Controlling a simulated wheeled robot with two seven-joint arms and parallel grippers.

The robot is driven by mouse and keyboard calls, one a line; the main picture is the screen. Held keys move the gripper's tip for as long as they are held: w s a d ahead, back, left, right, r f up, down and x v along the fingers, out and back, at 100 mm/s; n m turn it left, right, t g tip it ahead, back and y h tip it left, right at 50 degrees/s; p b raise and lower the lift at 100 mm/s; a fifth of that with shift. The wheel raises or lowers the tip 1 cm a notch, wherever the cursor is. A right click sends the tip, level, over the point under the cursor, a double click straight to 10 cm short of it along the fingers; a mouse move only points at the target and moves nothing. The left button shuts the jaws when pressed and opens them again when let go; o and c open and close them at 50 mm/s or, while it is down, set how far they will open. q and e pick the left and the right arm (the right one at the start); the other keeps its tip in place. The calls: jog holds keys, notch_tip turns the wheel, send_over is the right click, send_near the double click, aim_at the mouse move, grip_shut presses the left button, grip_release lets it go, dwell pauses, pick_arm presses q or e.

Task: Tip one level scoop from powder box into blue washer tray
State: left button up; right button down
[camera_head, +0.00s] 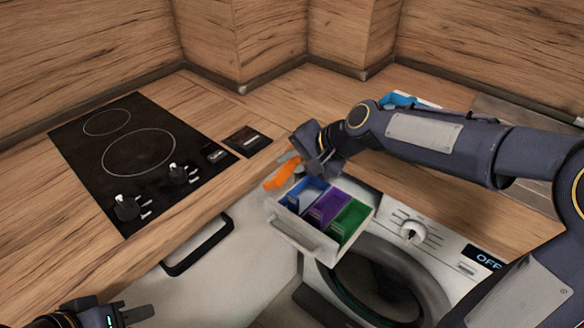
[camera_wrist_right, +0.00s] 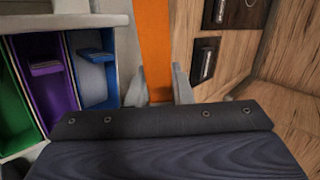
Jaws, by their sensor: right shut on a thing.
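My right gripper (camera_head: 292,158) is shut on an orange scoop (camera_head: 282,174), just left of the open washer drawer (camera_head: 289,236). In the right wrist view the scoop's orange handle (camera_wrist_right: 155,45) runs up between the two grey fingers (camera_wrist_right: 160,88); the bowl and any powder in it cannot be made out. The drawer has a blue tray (camera_head: 296,198) at its left, also seen in the wrist view (camera_wrist_right: 92,78), then purple (camera_head: 326,207) and green (camera_head: 350,220) ones. A blue and white container (camera_head: 400,99), perhaps the powder box, is partly hidden behind my right arm. My left gripper (camera_head: 128,316) is low at the left, its jaw gap unclear.
A black hob (camera_head: 140,160) with knobs lies on the wooden counter at left. A small dark panel (camera_head: 248,141) is set into the counter near the scoop. The washer (camera_head: 385,215) has a knob and round door below the counter; a black handle (camera_head: 198,247) is left of the drawer.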

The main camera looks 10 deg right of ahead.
jog(key=shift+s+d+t+y+b, duration=0.1)
jog(key=shift+t+y+b, duration=0.7)
jog(key=shift+b, duration=3.3)
jog(key=shift+s+d+t+y+b, duration=0.1)
jog(key=shift+t+y+b, duration=0.65)
jog(key=shift+b, duration=3.3)
jog(key=t+y+b, duration=0.1)
jog(key=b, duration=0.6)
jog(key=t+y+b, duration=0.1)
jog(key=y+b, duration=0.1)
jog(key=b, duration=0.5)
jog(key=shift+s+d+r, duration=0.1)
jog(key=shift+s+d, duration=0.1)
jog(key=shift+s+d+t+y+b, duration=0.1)
jog(key=shift+t+y+b, duration=0.45)
jog(key=shift+y+b, duration=0.35)
jog(key=shift+r+y, duration=0.1)
jog(key=shift+y, duration=0.15)
jog(key=t+y, duration=0.2)
jog(key=shift+s+d+t, duration=0.15)
jog(key=shift+d+t, duration=0.05)
jog(key=shift+t, duration=0.1)
jog(key=shift+s+y, duration=0.1)
jog(key=shift+y, duration=0.4)
